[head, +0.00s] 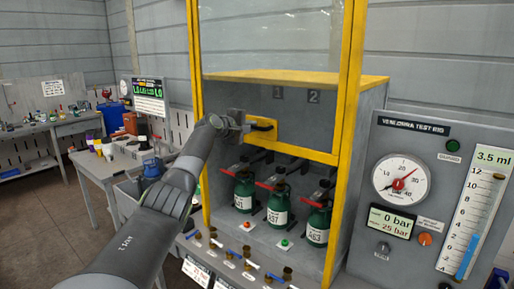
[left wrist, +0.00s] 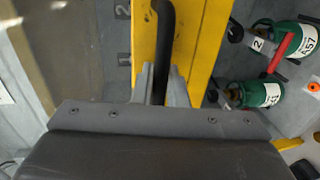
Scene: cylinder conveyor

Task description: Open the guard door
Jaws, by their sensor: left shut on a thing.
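The guard door (head: 310,151) is a clear panel in a yellow frame on the front of the test cabinet. Its lower yellow bar hangs above the green cylinders, with an open gap below. A dark handle (head: 264,125) sits on a yellow plate at the door's lower part; it also shows in the left wrist view as a black bar (left wrist: 166,30). My left gripper (head: 246,126) is shut on this handle, and in the left wrist view its fingers (left wrist: 161,85) lie on either side of the bar. My right gripper is not in view.
Green cylinders (head: 278,208) with red levers stand in the cabinet below the door. A test panel with a round gauge (head: 401,180) stands at the right. A cluttered table (head: 110,165) is at the left. Small valves line the cabinet's front ledge.

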